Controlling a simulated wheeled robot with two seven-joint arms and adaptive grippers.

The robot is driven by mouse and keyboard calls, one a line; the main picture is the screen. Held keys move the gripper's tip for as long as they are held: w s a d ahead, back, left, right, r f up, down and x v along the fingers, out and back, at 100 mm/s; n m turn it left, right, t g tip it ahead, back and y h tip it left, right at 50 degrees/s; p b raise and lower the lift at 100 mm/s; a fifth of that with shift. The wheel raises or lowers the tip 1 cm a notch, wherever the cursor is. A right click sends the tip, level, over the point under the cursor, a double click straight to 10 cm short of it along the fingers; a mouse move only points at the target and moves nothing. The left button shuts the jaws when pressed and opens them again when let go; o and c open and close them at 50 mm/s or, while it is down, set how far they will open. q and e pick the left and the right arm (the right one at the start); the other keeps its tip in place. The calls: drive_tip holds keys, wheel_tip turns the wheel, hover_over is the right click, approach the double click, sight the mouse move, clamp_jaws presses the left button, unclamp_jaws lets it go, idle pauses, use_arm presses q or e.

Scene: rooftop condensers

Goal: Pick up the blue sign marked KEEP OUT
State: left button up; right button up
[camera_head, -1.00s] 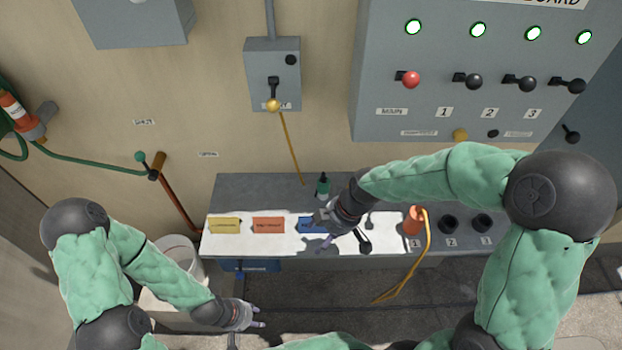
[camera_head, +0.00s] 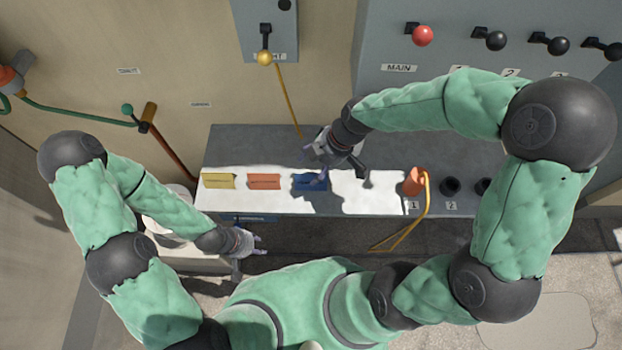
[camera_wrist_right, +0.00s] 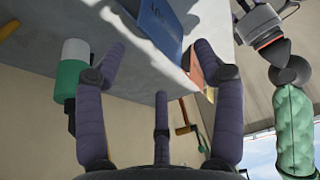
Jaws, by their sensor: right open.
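The blue sign (camera_head: 308,182) stands as a small folded card on the white-lit front strip of the grey bench. Its lettering is too small to read in the head view. My right gripper (camera_head: 318,160) is open, just behind and above the sign, partly overlapping it. In the right wrist view the blue sign (camera_wrist_right: 158,28) is beyond the spread, empty fingers of my right gripper (camera_wrist_right: 155,60), and its lettering is only partly visible. My left gripper (camera_head: 258,243) looks open and empty, low in front of the bench's left part.
A yellow sign (camera_head: 218,181) and an orange sign (camera_head: 264,182) stand left of the blue one. A green-and-white bottle (camera_wrist_right: 72,75) is beside my right fingers. The panel (camera_head: 480,70) rises behind.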

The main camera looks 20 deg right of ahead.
sight(310, 174)
drive_tip(key=x, duration=0.4)
drive_tip(key=shift+d+f+b, duration=0.1)
drive_tip(key=shift+f+b, duration=0.2)
drive_tip(key=shift+b, duration=0.1)
drive_tip(key=c, duration=1.2)
